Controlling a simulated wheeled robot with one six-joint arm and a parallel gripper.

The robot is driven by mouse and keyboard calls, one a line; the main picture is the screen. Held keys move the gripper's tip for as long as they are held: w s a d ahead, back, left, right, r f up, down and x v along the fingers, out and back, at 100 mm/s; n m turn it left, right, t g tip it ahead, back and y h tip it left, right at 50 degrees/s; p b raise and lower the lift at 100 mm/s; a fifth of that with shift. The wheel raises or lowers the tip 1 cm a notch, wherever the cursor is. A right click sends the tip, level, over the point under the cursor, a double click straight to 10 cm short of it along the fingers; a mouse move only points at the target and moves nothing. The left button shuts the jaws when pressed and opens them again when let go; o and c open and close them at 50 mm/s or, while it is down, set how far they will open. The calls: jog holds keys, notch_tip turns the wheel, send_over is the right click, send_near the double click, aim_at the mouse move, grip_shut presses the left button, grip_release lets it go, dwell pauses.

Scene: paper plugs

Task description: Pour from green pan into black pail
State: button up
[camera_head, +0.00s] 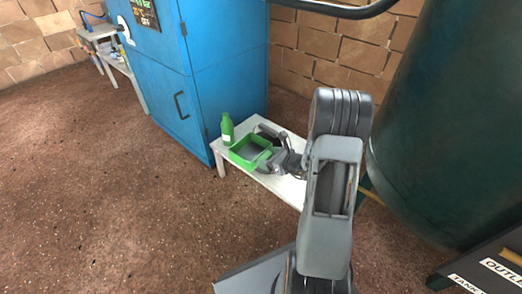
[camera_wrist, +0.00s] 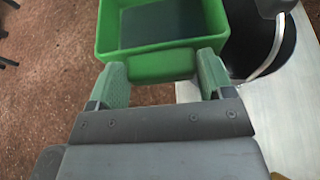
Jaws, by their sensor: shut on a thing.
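The green pan (camera_head: 246,163) is a rectangular open tray at the white table, with a flat dark grey surface inside. In the wrist view the pan (camera_wrist: 148,66) is right ahead of my fingers and looks roughly level. My gripper (camera_head: 273,161) is shut on the pan's near side; its two green-padded fingers (camera_wrist: 163,82) show in the wrist view, and the exact grip is hard to see. The black pail (camera_wrist: 238,50) is just right of the pan, with a pale curved handle or rim. In the head view it is mostly hidden behind the pan and my gripper.
A green bottle (camera_head: 227,130) stands left of the pan on the small white table (camera_head: 283,187). A blue cabinet (camera_head: 225,60) rises behind, and a large dark green tank (camera_head: 440,120) stands at right.

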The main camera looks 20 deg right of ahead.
notch_tip(320, 180, up, 4)
jog(key=p, duration=0.3)
dwell(0.4)
